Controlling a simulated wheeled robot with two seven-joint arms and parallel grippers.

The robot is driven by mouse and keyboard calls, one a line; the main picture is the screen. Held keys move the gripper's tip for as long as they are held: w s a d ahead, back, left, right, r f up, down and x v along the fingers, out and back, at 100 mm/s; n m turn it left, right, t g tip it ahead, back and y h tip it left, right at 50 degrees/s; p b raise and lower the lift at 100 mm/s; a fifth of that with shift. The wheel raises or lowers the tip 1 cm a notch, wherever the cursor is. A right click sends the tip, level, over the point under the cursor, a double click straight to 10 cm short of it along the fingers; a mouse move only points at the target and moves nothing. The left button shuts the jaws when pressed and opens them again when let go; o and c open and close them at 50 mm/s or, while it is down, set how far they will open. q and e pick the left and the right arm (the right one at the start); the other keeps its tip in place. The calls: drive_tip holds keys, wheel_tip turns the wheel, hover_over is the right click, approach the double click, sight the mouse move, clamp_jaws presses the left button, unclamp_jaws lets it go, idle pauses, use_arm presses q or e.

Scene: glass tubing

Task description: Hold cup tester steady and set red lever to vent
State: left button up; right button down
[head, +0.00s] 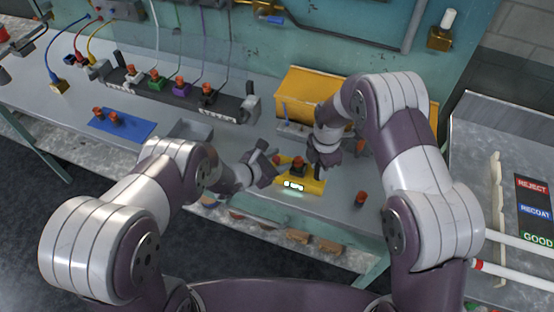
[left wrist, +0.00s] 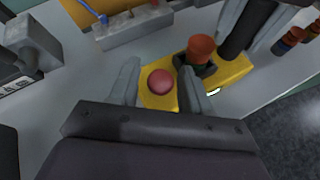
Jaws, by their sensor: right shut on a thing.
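The cup tester (head: 313,187) is a yellow box with a lit display, on the grey bench. Its red lever knob (left wrist: 160,82) is at the left end. An orange-red cup (left wrist: 201,48) sits in a dark seat in the middle; it also shows in the head view (head: 298,165). My left gripper (head: 270,168) is open at the left end. In the left wrist view its fingers (left wrist: 160,68) stand either side of the red knob, with gaps visible. My right gripper (head: 320,160) is shut on the tester's dark upright part (left wrist: 238,38) at the right end.
A yellow bin (head: 302,92) stands behind. A blue mat (head: 120,124) with orange-red cups and a dark rack (head: 165,92) lie left. A loose cup (head: 361,199) stands near the front edge, right of the tester. A side table with a label board (head: 535,208) is at right.

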use_arm(q)
drive_tip(key=v, duration=1.2)
use_arm(e)
drive_tip(key=c, duration=0.7)
unclamp_jaws()
